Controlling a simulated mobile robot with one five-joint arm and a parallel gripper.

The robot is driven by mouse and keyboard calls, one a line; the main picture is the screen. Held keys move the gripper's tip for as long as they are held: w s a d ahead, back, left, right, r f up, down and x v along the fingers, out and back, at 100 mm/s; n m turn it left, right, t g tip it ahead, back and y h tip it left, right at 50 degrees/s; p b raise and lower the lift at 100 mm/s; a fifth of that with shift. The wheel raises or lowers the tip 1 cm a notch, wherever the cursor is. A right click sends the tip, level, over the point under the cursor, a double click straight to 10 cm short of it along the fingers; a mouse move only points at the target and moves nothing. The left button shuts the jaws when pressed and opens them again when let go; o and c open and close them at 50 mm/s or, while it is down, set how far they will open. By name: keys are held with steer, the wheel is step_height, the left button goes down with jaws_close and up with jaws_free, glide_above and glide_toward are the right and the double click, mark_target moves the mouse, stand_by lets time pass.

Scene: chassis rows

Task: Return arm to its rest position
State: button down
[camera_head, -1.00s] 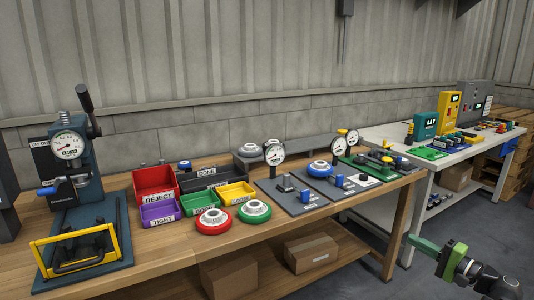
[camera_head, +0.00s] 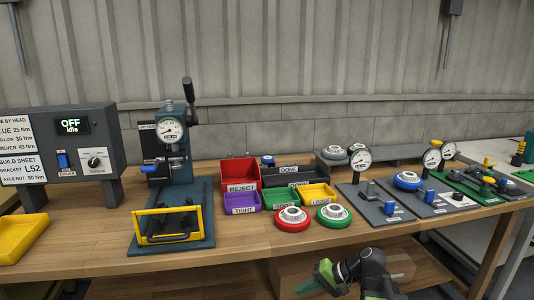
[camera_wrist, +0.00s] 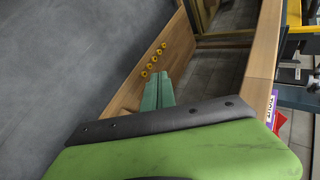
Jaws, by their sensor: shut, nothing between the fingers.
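My gripper (camera_head: 312,282) shows at the bottom of the head view, in front of the wooden bench (camera_head: 255,262) and below the level of its top. Its green fingers are together with nothing between them. In the wrist view the two green fingers (camera_wrist: 158,92) lie side by side, beyond the dark and green body of my gripper. They point toward the wooden bench's underside area and several small yellow knobs. I cannot tell whether the fingertips touch anything; they seem apart from the bench.
On the bench stand a press with a dial (camera_head: 173,150), a red REJECT bin (camera_head: 240,172), a purple TIGHT bin (camera_head: 242,203), red (camera_head: 292,220) and green (camera_head: 333,216) ringed parts, and gauge plates (camera_head: 375,205). A control box (camera_head: 62,145) and yellow tray (camera_head: 20,238) are left.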

steer(key=s+a+f+n+g+h, duration=0.2)
steer(key=s+a+f+n+h, duration=0.15)
steer(key=s+f+h, duration=0.2)
steer(key=d+f+h, duration=0.3)
steer(key=d+h, duration=0.1)
steer(key=d, duration=0.5)
step_height(320, 180, up, 27)
steer(key=p, duration=2.6)
steer(key=shift+s+a+f+m+g+p, duration=0.15)
steer(key=shift+s+a+m+g+p, duration=0.15)
steer(key=shift+s+m+g, duration=0.1)
